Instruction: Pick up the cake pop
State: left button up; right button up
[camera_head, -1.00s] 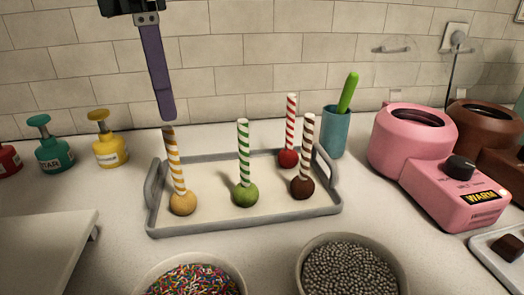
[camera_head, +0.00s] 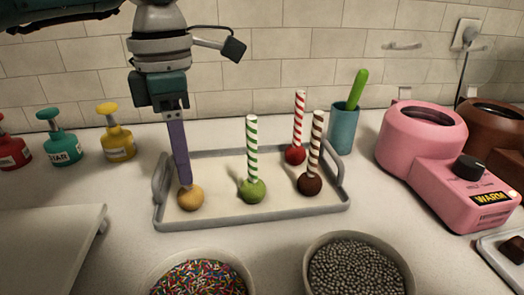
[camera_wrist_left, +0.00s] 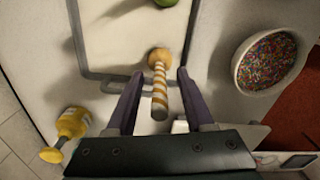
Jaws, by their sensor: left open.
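Several cake pops stand stick-up on a grey-rimmed tray (camera_head: 258,222). The yellow cake pop (camera_head: 190,199) is at the tray's left. The green one (camera_head: 253,190) is in the middle, the red one (camera_head: 295,155) at the back and the brown one (camera_head: 310,184) at the right. My left gripper (camera_head: 184,182) points down over the yellow pop and hides its stick in the head view. In the left wrist view, the open left gripper (camera_wrist_left: 156,84) has a finger on each side of the yellow-striped stick (camera_wrist_left: 159,92), with gaps on both sides. My right gripper is not in view.
Bowls of sprinkles (camera_head: 203,278) and silver beads (camera_head: 357,270) stand in front of the tray. A teal cup (camera_head: 342,132) and pink warmer (camera_head: 425,141) are to the right. Small bottles (camera_head: 118,146) stand at the left. The tiled wall is close behind.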

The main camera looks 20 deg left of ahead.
pick_arm(q)
grip_shut()
dwell(1.4)
